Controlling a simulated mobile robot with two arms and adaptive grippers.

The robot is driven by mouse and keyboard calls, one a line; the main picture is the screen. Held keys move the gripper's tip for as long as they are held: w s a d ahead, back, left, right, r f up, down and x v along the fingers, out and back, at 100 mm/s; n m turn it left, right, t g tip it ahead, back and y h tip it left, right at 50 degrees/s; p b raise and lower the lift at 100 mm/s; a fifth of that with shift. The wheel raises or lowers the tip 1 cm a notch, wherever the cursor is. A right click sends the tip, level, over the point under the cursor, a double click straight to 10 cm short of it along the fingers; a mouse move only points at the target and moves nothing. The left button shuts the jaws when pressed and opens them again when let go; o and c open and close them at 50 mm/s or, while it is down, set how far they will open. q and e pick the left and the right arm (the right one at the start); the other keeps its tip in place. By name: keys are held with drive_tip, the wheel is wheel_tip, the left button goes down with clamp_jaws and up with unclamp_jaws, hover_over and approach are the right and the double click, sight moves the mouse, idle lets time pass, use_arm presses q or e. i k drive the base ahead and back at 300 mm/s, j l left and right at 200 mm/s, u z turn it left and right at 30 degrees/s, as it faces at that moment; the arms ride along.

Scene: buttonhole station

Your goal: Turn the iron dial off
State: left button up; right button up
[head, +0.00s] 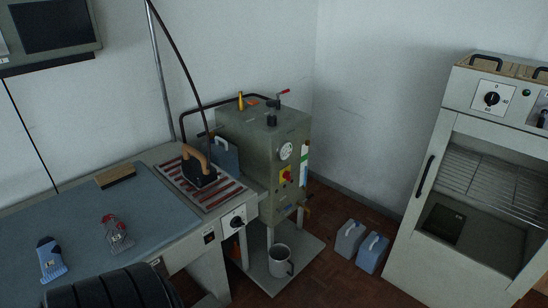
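The iron (199,171), dark with a tan handle, stands on a red-striped rest (176,184) at the right end of the ironing table. A white dial plate with a black knob (237,222) is on the table's front face, below the iron. The knob's exact setting is too small to read. A dark ribbed shape at the bottom left edge seems to be part of my own arm. No gripper fingers show in the head view.
A grey-green boiler (262,150) stands right of the table, with a metal jug (280,260) below it. Two canisters (350,239) sit on the floor. A drying cabinet (470,180) is at right. A brush (116,175) and a spray bottle (117,232) lie on the blue tabletop (75,215).

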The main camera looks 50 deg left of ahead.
sight(235, 221)
drive_tip(key=i+l+u, duration=0.1)
drive_tip(key=i+u, duration=0.35)
drive_tip(key=i+l+u, duration=0.2)
drive_tip(key=u, duration=0.25)
drive_tip(key=i+l+u, duration=0.7)
drive_tip(key=u, duration=0.2)
drive_tip(key=l, duration=0.1)
